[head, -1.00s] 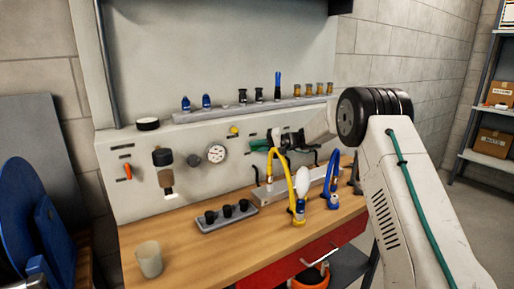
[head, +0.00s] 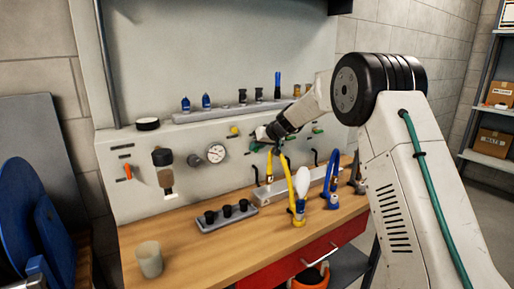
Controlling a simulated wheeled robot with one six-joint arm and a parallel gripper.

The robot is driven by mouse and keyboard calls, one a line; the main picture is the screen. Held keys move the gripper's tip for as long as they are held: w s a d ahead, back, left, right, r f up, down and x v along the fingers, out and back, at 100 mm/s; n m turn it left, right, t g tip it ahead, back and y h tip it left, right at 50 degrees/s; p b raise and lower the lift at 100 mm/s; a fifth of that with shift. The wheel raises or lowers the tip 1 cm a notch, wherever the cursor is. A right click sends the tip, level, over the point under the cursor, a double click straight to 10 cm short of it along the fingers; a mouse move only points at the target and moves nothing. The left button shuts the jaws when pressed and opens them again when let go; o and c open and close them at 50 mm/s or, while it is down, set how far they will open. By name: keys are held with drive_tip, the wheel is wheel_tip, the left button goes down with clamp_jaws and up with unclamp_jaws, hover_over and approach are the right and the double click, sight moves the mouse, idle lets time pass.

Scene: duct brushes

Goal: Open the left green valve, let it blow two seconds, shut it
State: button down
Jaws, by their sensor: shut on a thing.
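My gripper (head: 263,133) is at the grey wall panel, reached in from the right, and is shut on the left green valve (head: 256,147). Only a little green of that valve shows; its handle's angle is mostly hidden by the gripper. A yellow brush or hose piece (head: 270,167) stands below the left valve. Whether air is blowing cannot be seen.
A yellow hose (head: 289,180) and a blue hose (head: 332,185) arch up from the wooden bench (head: 200,254) close below my arm. A pressure gauge (head: 216,153) is left of the valve. A grey holder (head: 226,219) with black pieces and a cup (head: 149,260) stand on the bench.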

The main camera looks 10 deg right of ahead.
drive_tip(key=shift+n+t+h, duration=0.3)
drive_tip(key=shift+n+h, duration=0.2)
drive_tip(key=shift+h, duration=0.4)
drive_tip(key=c, duration=1.5)
unclamp_jaws()
drive_tip(key=shift+o, duration=0.2)
drive_tip(key=v, duration=0.7)
drive_tip(key=shift+s+r, duration=0.25)
drive_tip(key=shift+s, duration=0.05)
